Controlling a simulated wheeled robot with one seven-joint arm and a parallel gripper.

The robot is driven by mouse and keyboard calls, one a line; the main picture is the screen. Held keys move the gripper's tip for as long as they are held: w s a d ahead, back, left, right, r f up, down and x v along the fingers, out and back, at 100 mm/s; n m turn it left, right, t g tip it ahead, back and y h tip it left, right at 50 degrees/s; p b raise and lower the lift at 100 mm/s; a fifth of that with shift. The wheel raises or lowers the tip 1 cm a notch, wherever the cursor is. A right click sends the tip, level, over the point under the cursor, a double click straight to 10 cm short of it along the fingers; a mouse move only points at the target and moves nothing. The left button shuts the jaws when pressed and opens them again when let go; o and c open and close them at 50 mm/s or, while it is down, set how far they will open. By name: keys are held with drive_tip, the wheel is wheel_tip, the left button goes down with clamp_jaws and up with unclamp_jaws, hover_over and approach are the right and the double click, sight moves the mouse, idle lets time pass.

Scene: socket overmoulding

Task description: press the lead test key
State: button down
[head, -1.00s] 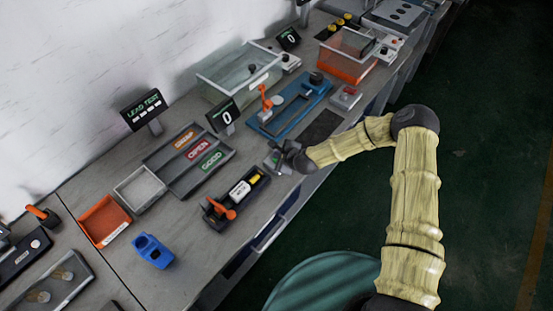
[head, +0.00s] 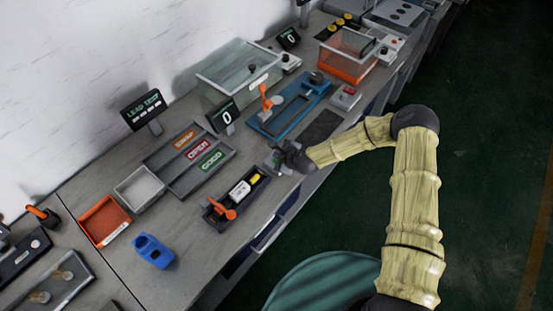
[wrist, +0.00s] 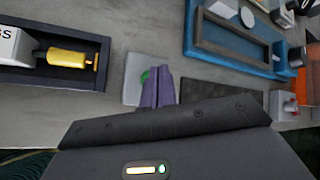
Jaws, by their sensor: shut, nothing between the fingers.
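My gripper (head: 276,160) is shut and empty, low over the bench beside the right end of the dark test fixture. In the wrist view its purple-grey fingers (wrist: 158,88) are together over a small pale grey plate (wrist: 133,72). A green key (wrist: 145,77) shows on that plate, partly hidden behind the fingertips. I cannot tell whether the tips touch it. The lead test display (head: 143,108) shows its title and a row of white dashes. The dark fixture (head: 211,219) has an orange lever and holds a white block and a yellow plug.
A blue fixture (head: 268,128) with an orange lever and a dark mat (head: 321,127) lie beyond my gripper. A box with a red button (head: 345,96) stands further right. The sorting tray (head: 222,157) and a counter display (head: 224,116) are on the wall side.

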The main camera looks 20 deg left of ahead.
drive_tip(key=shift+f, duration=0.1)
drive_tip(key=shift+f+b, duration=0.3)
drive_tip(key=shift+b, duration=0.15)
drive_tip(key=shift+f+b, duration=0.45)
drive_tip(key=shift+f, duration=0.05)
idle(0.9)
drive_tip(key=shift+r, duration=0.15)
drive_tip(key=shift+r+p, duration=0.6)
drive_tip(key=shift+r, duration=0.15)
drive_tip(key=shift+r+p, duration=1.65)
drive_tip(key=shift+r, duration=0.9)
